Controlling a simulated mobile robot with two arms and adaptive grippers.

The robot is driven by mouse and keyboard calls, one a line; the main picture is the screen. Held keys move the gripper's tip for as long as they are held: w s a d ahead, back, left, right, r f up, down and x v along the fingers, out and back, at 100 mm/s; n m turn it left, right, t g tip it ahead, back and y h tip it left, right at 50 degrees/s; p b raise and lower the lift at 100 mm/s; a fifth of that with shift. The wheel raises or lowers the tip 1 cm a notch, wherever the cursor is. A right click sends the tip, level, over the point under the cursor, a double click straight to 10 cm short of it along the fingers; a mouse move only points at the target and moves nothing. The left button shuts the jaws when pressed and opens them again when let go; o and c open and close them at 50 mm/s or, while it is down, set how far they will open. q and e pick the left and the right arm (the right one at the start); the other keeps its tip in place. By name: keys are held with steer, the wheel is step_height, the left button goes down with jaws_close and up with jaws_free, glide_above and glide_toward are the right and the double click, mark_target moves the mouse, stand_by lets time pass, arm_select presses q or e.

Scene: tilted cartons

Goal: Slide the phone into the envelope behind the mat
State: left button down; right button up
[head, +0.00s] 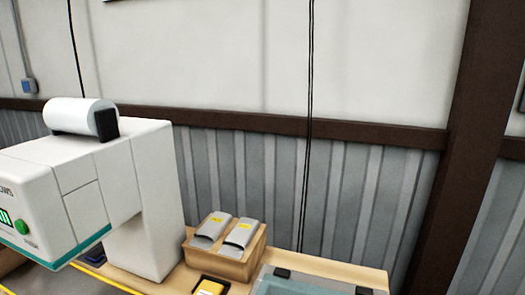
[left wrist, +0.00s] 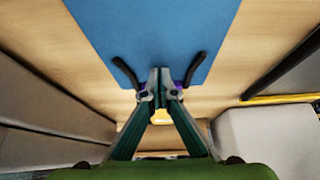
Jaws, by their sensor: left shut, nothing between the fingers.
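A blue mat (left wrist: 150,28) lies on the wooden table in the left wrist view. My left gripper (left wrist: 160,76) is over the mat's near edge, its fingers shut together and empty. I cannot make out the phone or the envelope for certain in either view. My left gripper is not in the head view, and my right gripper is in neither view.
A yellow item (head: 209,288) and a grey-rimmed bin (head: 330,275) are at the bottom edge.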

arm_select(q)
steer(key=shift+f, duration=0.3)
steer(key=shift+r+p, duration=0.3)
steer(key=shift+p, duration=0.2)
stand_by(0.4)
stand_by(0.5)
steer(key=shift+w+d+f+b, duration=0.1)
steer(key=shift+w+d+b, duration=0.1)
steer(key=shift+w, duration=0.25)
steer(key=shift+w+d+b, duration=0.1)
steer(key=shift+w+b, duration=0.05)
steer(key=shift+w, duration=0.25)
steer(key=shift+w+d+b, duration=0.3)
steer(key=shift+w, duration=0.5)
steer(key=shift+w+d+b, duration=0.3)
steer(key=shift+w, duration=0.55)
steer(key=shift+w+d+b, duration=0.3)
steer(key=shift+w, duration=0.5)
steer(key=shift+w+d+b, duration=0.2)
steer(key=shift+w+b, duration=0.15)
steer(key=shift+w, duration=0.3)
steer(key=shift+w+d+b, duration=0.2)
steer(key=shift+w+b, duration=0.15)
steer(key=shift+w, duration=0.3)
steer(key=shift+s+a+p, duration=0.2)
steer(key=shift+s+p, duration=0.45)
steer(key=shift+p, duration=0.35)
